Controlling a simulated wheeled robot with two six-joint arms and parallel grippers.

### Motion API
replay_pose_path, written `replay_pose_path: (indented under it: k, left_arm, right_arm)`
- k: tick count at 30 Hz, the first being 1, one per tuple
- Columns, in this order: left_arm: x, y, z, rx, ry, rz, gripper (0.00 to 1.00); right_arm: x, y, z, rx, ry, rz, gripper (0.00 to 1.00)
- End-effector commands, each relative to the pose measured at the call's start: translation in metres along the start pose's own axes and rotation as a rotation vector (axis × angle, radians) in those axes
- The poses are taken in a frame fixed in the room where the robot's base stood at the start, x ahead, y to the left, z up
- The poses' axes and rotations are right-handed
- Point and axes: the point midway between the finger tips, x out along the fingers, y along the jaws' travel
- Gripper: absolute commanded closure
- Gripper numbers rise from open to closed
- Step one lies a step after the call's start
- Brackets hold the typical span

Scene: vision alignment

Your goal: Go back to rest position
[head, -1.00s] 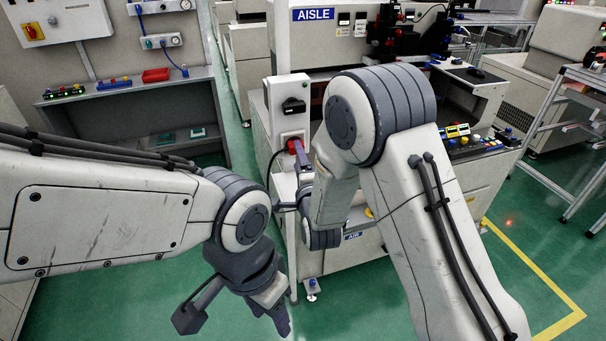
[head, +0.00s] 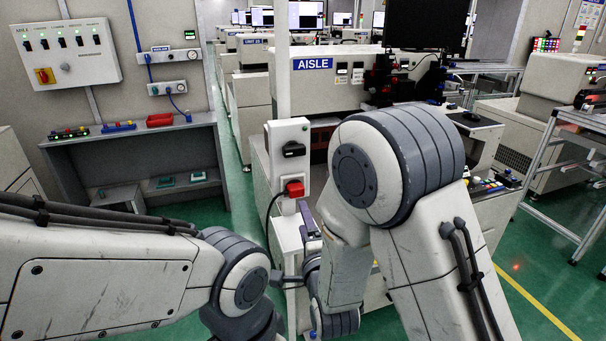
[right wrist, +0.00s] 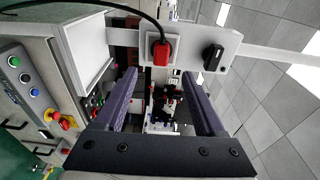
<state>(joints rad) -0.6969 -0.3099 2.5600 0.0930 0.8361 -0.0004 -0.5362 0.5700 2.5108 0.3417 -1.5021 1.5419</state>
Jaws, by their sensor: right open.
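My right gripper (head: 307,218) is partly hidden behind my right forearm in the head view. Its purple-grey fingers stand just below a white panel (head: 276,140) with a red plug (head: 295,188) and a black rotary switch (head: 293,149). In the right wrist view the two fingers of the gripper (right wrist: 161,78) are wide apart with nothing between them. The red plug (right wrist: 161,50) sits in its socket beyond the fingertips, apart from them. My left arm reaches in from the left, and its gripper is below the picture edge.
A machine with an AISLE sign (head: 313,64) stands ahead. At left is a grey bench (head: 140,128) under a control box (head: 66,53). A metal frame table (head: 545,150) stands at right. Green floor (head: 560,265) is clear at lower right.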

Motion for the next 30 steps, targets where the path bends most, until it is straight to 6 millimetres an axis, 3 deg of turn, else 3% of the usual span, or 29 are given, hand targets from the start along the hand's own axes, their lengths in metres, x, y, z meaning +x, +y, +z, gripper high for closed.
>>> replay_pose_path:
  k: [5, 11, 15, 20, 27, 30]
  left_arm:
    - [0.0, 0.0, 0.0, 0.0, 0.0, 0.0, 0.5]
    - [0.0, 0.0, 0.0, 0.0, 0.0, 0.0, 0.5]
    - [0.0, 0.0, 0.0, 0.0, 0.0, 0.0, 0.5]
    - [0.0, 0.0, 0.0, 0.0, 0.0, 0.0, 0.5]
    - [0.0, 0.0, 0.0, 0.0, 0.0, 0.0, 0.5]
    - [0.0, 0.0, 0.0, 0.0, 0.0, 0.0, 0.5]
  right_arm:
    - [-0.004, 0.007, 0.016, -0.12, -0.059, 0.133, 0.29]
    - [-0.037, 0.026, 0.047, -0.429, -0.27, 0.407, 0.29]
    - [-0.08, 0.037, 0.063, -0.673, -0.482, 0.568, 0.29]
    - [-0.145, 0.042, 0.068, -0.955, -0.774, 0.706, 0.29]
    - [-0.248, 0.035, 0.046, -1.318, -1.242, 0.823, 0.29]
    - [-0.279, 0.03, 0.034, -1.406, -1.387, 0.845, 0.29]
